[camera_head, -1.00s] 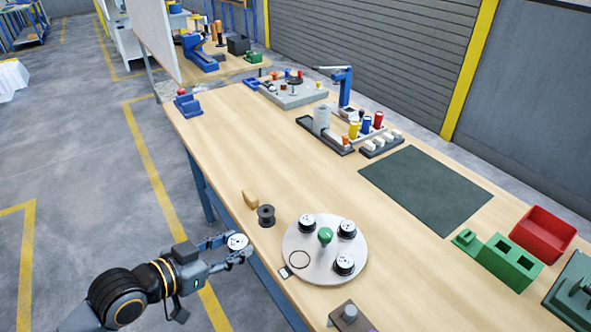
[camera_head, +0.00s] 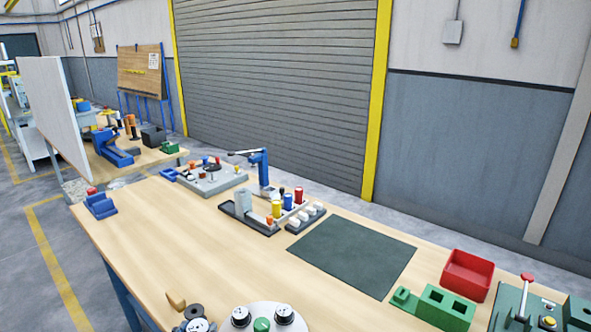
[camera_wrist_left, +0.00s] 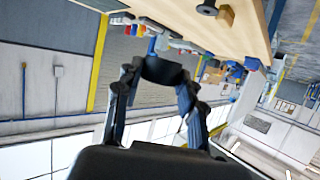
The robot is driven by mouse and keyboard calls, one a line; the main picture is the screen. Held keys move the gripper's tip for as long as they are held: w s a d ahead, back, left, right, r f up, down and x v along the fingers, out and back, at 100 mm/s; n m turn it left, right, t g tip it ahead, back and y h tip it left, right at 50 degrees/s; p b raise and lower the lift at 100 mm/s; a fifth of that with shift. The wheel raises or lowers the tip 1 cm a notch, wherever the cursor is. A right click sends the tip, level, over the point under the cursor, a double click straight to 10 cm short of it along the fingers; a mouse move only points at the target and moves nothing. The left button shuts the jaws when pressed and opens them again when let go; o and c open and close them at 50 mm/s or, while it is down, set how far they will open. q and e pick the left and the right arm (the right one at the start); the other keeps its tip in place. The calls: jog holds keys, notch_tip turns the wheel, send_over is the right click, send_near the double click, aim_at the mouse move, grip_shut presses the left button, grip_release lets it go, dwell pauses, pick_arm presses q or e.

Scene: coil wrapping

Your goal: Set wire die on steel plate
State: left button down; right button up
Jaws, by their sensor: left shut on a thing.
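My left gripper (camera_wrist_left: 160,82) is shut on a dark round wire die (camera_wrist_left: 163,68) in the left wrist view, holding it in the air beside the table edge. The die's pale face (camera_head: 198,325) shows at the bottom edge of the head view, just left of the steel plate. The round, pale steel plate (camera_head: 262,306) is cut off by the bottom edge. Two black dies with white faces, one on the left (camera_head: 241,317) and one on the right (camera_head: 284,314), stand on it around a green knob (camera_head: 261,325). My right gripper is not in view.
A dark spool (camera_head: 194,310) and a tan wedge (camera_head: 175,301) lie near the table's front edge. Behind the plate are a dark mat (camera_head: 353,257), a green block (camera_head: 446,308) and a red bin (camera_head: 467,275). The middle of the wooden table (camera_head: 190,240) is clear.

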pick_arm(q)
jog(key=shift+s+a+f, duration=0.1)
jog(key=shift+a+f, duration=0.1)
jog(key=s+a+f+m+g+h+p, duration=0.1)
jog(key=s+a+m+h, duration=0.3)
jog(key=a+h, duration=0.1)
jog(key=shift+s+a+f, duration=0.25)
jog(key=shift+a+f, duration=0.1)
jog(key=shift+w+d, duration=0.1)
dwell(0.3)
